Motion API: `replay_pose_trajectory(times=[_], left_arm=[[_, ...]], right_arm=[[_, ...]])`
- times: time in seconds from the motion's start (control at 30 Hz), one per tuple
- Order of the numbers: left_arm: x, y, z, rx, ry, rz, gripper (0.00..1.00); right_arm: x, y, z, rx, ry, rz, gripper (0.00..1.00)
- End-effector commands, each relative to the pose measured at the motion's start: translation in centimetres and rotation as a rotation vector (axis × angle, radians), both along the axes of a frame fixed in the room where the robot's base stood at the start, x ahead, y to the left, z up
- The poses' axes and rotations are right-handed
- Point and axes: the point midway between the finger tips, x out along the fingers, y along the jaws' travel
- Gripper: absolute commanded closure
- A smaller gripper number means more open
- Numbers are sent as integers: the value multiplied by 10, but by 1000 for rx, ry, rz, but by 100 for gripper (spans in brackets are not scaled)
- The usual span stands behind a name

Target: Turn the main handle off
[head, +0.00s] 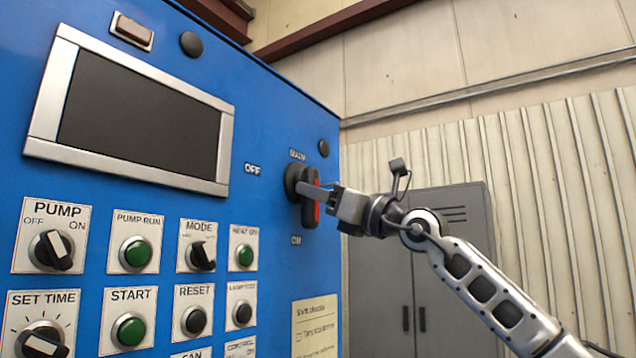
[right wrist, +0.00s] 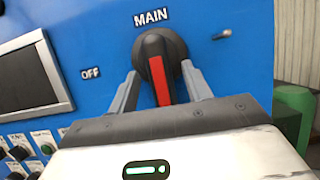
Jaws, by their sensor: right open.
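The main handle (head: 310,205) is a black rotary knob with a red stripe on the upper right of the blue panel (head: 270,110). Its grip points down, toward the lower label, with OFF marked to its left. In the right wrist view the handle (right wrist: 158,68) sits between the two fingers of my right gripper (right wrist: 160,92). The fingers are apart, one on each side of the grip; I cannot tell whether either touches it. In the head view my right gripper (head: 318,198) reaches the handle from the right. My left gripper is not in view.
A dark screen (head: 140,118) fills the panel's upper left. Knobs and green buttons, such as the PUMP knob (head: 52,250), sit below it. A paper note (head: 316,328) is under the handle. A grey cabinet (head: 425,270) stands behind my right arm.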

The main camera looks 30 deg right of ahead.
Motion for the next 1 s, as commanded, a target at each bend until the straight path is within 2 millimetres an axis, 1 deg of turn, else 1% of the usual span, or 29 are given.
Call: replay_pose_trajectory(times=[0.03, 0.13, 0.37, 0.4, 0.47, 0.5, 0.57, 0.83, 1.0], left_arm=[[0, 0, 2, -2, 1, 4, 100], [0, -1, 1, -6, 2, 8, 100], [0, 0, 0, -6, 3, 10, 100], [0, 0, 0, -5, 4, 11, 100], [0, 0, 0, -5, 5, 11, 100], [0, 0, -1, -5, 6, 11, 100], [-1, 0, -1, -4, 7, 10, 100], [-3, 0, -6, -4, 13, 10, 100], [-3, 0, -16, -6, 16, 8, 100]], right_arm=[[3, 2, 3, 0, 0, 0, 51], [6, 3, 3, 0, -1, 0, 51], [6, 3, 2, 0, -1, 0, 51], [6, 3, 2, 0, -1, 0, 56], [6, 3, 2, 0, -1, 0, 73], [6, 3, 2, 0, -1, 0, 84], [6, 3, 2, 0, -1, 0, 100], [7, 6, 1, 17, 7, 6, 100], [12, 18, -2, 72, 29, 24, 100]])
